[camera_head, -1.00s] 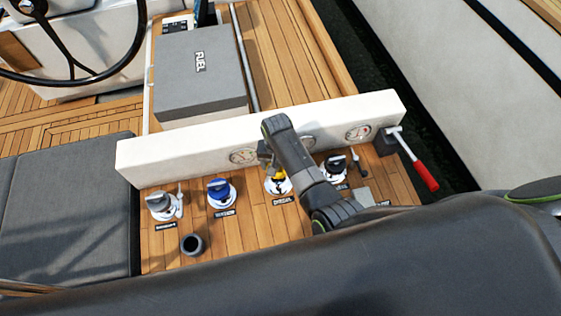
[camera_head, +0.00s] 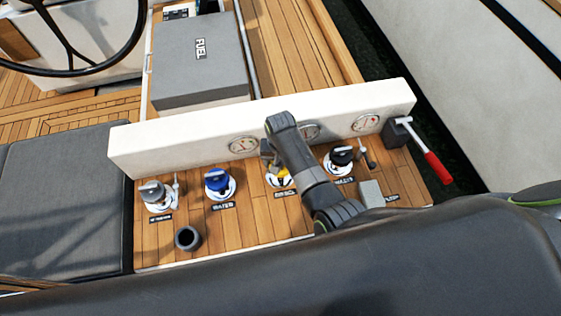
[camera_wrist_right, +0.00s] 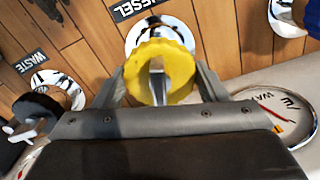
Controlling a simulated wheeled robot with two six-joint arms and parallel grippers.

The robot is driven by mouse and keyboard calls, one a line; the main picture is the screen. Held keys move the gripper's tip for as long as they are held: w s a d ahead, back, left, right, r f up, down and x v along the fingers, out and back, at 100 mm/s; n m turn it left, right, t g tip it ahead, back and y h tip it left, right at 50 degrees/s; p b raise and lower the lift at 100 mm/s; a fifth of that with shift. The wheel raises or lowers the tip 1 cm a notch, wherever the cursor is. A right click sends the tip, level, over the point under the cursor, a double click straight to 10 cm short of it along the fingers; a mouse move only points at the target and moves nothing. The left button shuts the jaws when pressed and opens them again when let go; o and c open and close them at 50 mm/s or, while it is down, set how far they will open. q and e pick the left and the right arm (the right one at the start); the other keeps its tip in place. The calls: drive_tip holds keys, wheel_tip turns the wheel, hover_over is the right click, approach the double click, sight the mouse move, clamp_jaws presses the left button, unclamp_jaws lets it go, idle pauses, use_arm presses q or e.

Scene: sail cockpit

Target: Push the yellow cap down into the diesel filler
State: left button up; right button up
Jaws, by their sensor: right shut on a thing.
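The yellow cap (camera_head: 276,172) is mostly hidden behind my right arm in the head view. It shows large in the right wrist view (camera_wrist_right: 176,61), with a grey grip piece across its middle. The diesel filler's chrome ring (camera_wrist_right: 150,27) shows beyond the cap, by the DIESEL label, and the cap covers part of it. I cannot tell how deep the cap sits in the filler. My right gripper (camera_wrist_right: 159,78) has a finger on each side of the cap and is shut on it. The left gripper is not in view.
A blue-capped water filler (camera_head: 217,181) and a grey-capped filler (camera_head: 152,193) stand to the left. A black-capped waste filler (camera_head: 340,158) stands to the right. The white coaming (camera_head: 185,143) with gauges runs just behind. A dark cup (camera_head: 187,238) and a red-handled lever (camera_head: 437,167) are nearby.

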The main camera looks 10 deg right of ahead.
idle(0.3)
drive_tip(key=shift+p, duration=0.55)
idle(0.6)
drive_tip(key=shift+f+b, duration=0.45)
drive_tip(key=shift+f, duration=0.2)
idle(0.3)
drive_tip(key=o, duration=0.8)
wheel_tip(320, 180, up, 6)
drive_tip(key=p, duration=0.6)
drive_tip(key=shift+r, duration=0.25)
wheel_tip(320, 180, up, 2)
drive_tip(key=shift+r+p, duration=0.1)
drive_tip(key=shift+p, duration=0.25)
drive_tip(key=shift+r, duration=1.2)
